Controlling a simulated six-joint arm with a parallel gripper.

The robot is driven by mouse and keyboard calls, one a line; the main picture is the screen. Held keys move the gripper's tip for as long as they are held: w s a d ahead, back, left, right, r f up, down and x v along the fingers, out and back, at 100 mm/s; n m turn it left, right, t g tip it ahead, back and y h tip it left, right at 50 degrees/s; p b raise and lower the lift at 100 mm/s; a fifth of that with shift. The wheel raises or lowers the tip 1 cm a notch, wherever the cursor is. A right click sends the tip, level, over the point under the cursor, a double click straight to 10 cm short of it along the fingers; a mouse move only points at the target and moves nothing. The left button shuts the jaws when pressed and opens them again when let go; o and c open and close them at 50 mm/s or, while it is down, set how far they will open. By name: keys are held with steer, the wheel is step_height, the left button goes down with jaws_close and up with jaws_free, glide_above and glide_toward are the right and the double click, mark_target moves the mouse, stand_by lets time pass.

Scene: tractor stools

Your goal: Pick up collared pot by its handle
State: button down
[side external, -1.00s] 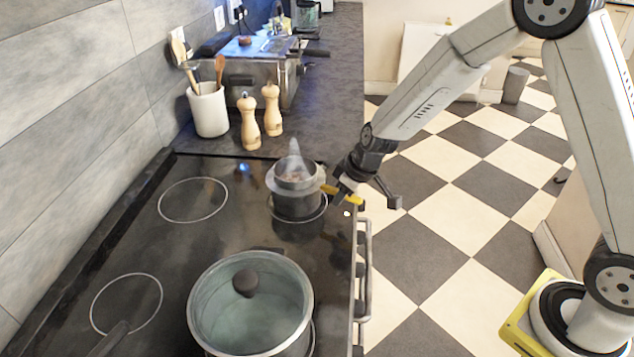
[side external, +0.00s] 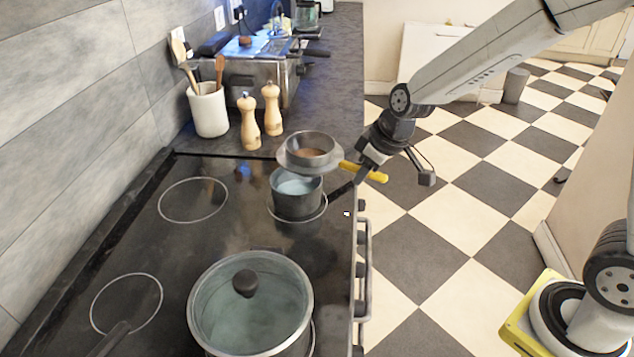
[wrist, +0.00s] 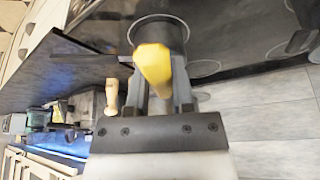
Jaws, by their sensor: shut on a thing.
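The collared pot (side external: 310,150) is a small metal pot with a wide rim and something brown inside. It is in the air just above a dark lower pot (side external: 296,195) that holds pale liquid and stands on the back right burner. My gripper (side external: 360,172) is shut on the collared pot's yellow handle, which points right, out past the hob's edge. In the wrist view the yellow handle (wrist: 153,68) lies between my fingers. The collared pot's bowl is mostly hidden there behind the handle.
A large glass-lidded pot (side external: 250,305) stands on the front burner. Two wooden mills (side external: 249,123), a utensil crock (side external: 209,110) and a toaster (side external: 255,82) stand on the counter behind.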

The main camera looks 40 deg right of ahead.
steer(key=s+r, duration=0.3)
steer(key=s, duration=0.5)
steer(key=shift+s+d+r, duration=0.3)
steer(key=shift+r, duration=0.1)
steer(key=shift+w, duration=0.1)
stand_by(0.4)
